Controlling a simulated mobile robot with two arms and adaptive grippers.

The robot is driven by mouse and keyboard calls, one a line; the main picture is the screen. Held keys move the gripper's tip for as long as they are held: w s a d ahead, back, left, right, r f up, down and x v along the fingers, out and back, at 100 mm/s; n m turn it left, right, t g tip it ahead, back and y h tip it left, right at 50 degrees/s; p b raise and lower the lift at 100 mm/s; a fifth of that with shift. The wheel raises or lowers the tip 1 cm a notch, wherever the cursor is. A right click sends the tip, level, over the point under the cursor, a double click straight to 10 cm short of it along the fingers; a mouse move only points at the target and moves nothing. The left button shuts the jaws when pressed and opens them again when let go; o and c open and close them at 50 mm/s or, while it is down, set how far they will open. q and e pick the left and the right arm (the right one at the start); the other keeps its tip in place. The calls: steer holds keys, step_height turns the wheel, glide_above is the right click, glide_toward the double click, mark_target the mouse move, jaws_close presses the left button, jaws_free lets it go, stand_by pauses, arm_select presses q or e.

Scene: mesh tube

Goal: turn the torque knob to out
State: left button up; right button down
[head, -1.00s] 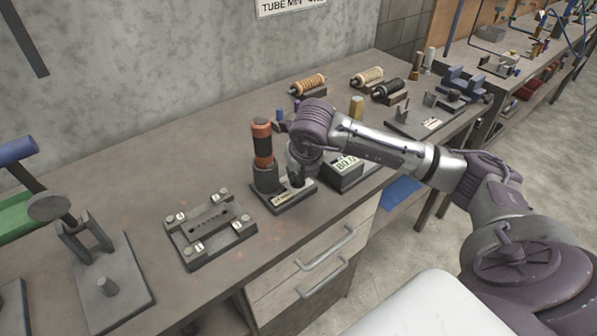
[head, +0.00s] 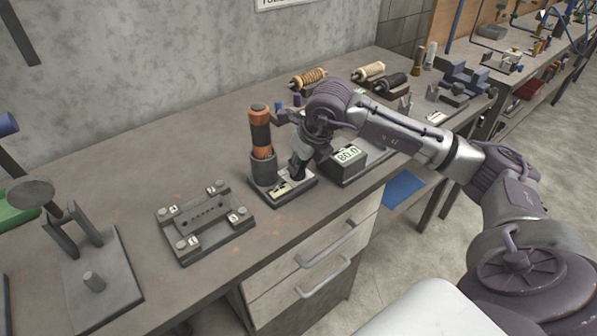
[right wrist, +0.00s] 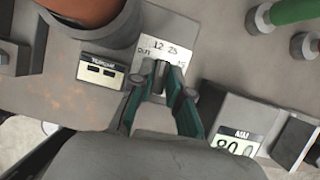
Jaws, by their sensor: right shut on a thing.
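The torque unit (head: 290,192) is a low grey base on the bench with an orange and black driver (head: 261,140) upright in its holder. In the right wrist view, the unit carries a small display labelled TORQUE (right wrist: 101,70) and a white dial card (right wrist: 172,48) marked OUT, 12, 25 and a partly hidden figure. My right gripper (head: 297,168) reaches down onto the unit beside the driver. Its green-lined fingers (right wrist: 167,78) are shut on the small torque knob at the card's lower edge. The fingers mostly hide the knob and its pointer. My left gripper is out of view.
A box with an 80.0 readout (head: 348,155) stands close right of my gripper. Bare bench shows between fixture and wall.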

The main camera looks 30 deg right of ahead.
steer(key=shift+f+n+y+b, duration=0.15)
steer(key=shift+n+y+b, duration=0.35)
steer(key=shift+n, duration=0.5)
steer(key=n+b, duration=0.1)
steer(key=n, duration=0.1)
steer(key=shift+d+n+y, duration=0.1)
steer(key=shift+n+y, duration=0.2)
steer(key=n+g+y+b, duration=0.1)
steer(key=n, duration=0.2)
steer(key=shift+w+n, duration=0.1)
steer(key=shift+n, duration=0.2)
steer(key=shift+r+n+g+y, duration=0.2)
steer(key=shift+n+g+y, duration=0.35)
steer(key=shift+n, duration=0.95)
steer(key=c, duration=1.1)
jaws_free()
steer(key=shift+g, duration=0.25)
steer(key=shift+d, duration=0.1)
